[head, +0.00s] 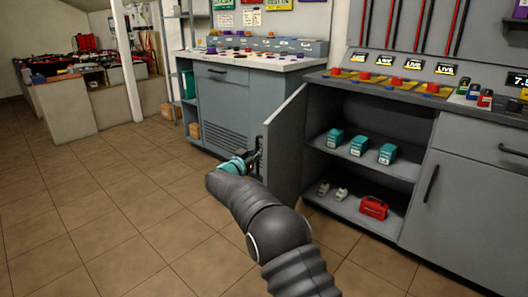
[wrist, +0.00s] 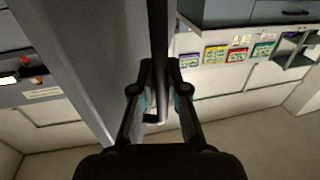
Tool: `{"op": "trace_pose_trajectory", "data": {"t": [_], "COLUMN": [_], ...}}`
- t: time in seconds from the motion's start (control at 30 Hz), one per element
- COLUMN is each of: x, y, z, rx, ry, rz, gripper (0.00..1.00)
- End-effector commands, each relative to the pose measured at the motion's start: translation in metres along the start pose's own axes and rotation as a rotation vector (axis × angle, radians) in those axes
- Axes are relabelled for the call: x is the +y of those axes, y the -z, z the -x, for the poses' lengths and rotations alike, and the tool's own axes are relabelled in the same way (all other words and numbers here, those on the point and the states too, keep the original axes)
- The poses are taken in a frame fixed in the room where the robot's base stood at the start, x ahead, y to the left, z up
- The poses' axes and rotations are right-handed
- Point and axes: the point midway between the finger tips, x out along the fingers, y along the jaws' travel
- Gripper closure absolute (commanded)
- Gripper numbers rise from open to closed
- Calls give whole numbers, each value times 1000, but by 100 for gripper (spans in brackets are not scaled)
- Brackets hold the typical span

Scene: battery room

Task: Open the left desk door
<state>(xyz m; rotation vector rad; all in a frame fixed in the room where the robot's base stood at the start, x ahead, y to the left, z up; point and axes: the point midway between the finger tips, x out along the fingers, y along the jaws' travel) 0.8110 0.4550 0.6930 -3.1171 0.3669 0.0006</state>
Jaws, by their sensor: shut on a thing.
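The left desk door (head: 284,150) is a grey panel that stands swung well open from the desk, with the shelves behind it exposed. My gripper (head: 253,162) is at the outer face of the door, shut on its dark bar handle. In the wrist view the handle (wrist: 158,38) runs down between the two fingers of my gripper (wrist: 160,92), and the door panel (wrist: 90,55) slants at the left. The exact finger contact is partly hidden in the head view.
Inside the desk (head: 318,88), teal boxes (head: 360,144) stand on the upper shelf and a red case (head: 373,208) on the lower. A closed right door (head: 470,190) has its own handle. A grey cabinet (head: 225,110) stands behind the open door. Tiled floor at left is clear.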

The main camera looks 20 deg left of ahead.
Motion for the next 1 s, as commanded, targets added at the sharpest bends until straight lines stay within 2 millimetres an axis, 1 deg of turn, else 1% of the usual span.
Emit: {"op": "trace_pose_trajectory", "data": {"t": [0.2,0.5,0.53,0.57,0.6,0.9,1.0], "x": [-6,-10,-10,-10,-10,-14,-14], "y": [2,2,2,2,2,1,2], "z": [3,6,7,7,7,11,18], "rx": [2,3,3,3,3,2,2], "ry": [-5,0,0,0,1,6,7], "rz": [0,-1,-1,-1,-1,-1,-2], "gripper": [100,100,85,77,75,75,75]}}
